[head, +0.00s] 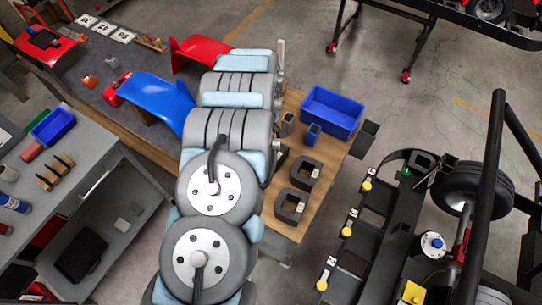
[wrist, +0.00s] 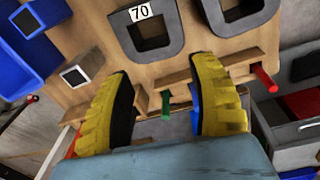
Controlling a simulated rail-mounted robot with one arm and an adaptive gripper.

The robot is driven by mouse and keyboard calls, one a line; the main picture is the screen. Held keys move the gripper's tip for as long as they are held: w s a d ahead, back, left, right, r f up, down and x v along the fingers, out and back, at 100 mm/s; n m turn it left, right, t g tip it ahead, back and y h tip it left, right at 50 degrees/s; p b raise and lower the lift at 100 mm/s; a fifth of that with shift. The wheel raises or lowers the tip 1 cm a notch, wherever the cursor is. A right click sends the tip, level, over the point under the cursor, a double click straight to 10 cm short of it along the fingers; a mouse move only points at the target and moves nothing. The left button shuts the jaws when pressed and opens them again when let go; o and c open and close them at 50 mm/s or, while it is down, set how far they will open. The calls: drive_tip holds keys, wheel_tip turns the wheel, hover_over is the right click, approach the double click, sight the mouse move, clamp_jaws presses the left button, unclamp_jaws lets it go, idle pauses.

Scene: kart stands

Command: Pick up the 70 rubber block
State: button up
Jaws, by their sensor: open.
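The 70 rubber block (wrist: 153,58) is a dark grey, rounded U-shaped block with a white "70" label, lying on the wooden table at the upper middle of the wrist view. My gripper (wrist: 164,78) is open and empty. Its yellow ribbed fingers are spread apart, with the block beyond the tips and not between them. In the head view two similar dark blocks (head: 305,161) lie on the wooden table, right of my arm. Their labels cannot be read there, and my gripper is hidden behind my arm.
A second dark block (wrist: 212,25) lies to the right of the 70 block. A wooden rack with red (wrist: 265,78), green (wrist: 166,104) and blue pegs is near the fingers. A square metal tube (wrist: 75,76) and blue bins (wrist: 25,62) are at the left.

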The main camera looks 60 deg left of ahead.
drive_tip(key=shift+n+h, duration=0.3)
drive_tip(key=f+b, duration=0.3)
drive_tip(key=s+d+f+b, duration=0.1)
drive_tip(key=f+b, duration=0.2)
drive_tip(key=s+f+b, duration=0.1)
drive_tip(key=f+b, duration=0.2)
drive_tip(key=shift+s+d+f+b, duration=0.1)
drive_tip(key=shift+s+d+b, duration=0.1)
drive_tip(key=shift+b, duration=0.1)
drive_tip(key=shift+f+p, duration=0.15)
drive_tip(key=shift+p, duration=0.2)
drive_tip(key=shift+w+f, duration=0.1)
drive_tip(key=shift+f, duration=0.7)
drive_tip(key=shift+f, duration=0.1)
drive_tip(key=shift+a+f, duration=0.1)
drive_tip(key=shift+f, duration=0.05)
drive_tip(key=shift+w+f+p, duration=0.2)
drive_tip(key=shift+f+p, duration=0.1)
drive_tip(key=shift+f, duration=0.35)
drive_tip(key=shift+w+f+p, duration=0.15)
drive_tip(key=shift+f+p, duration=0.1)
drive_tip(key=shift+f, duration=0.35)
drive_tip(key=shift+a+f, duration=0.1)
drive_tip(key=shift+f, duration=0.95)
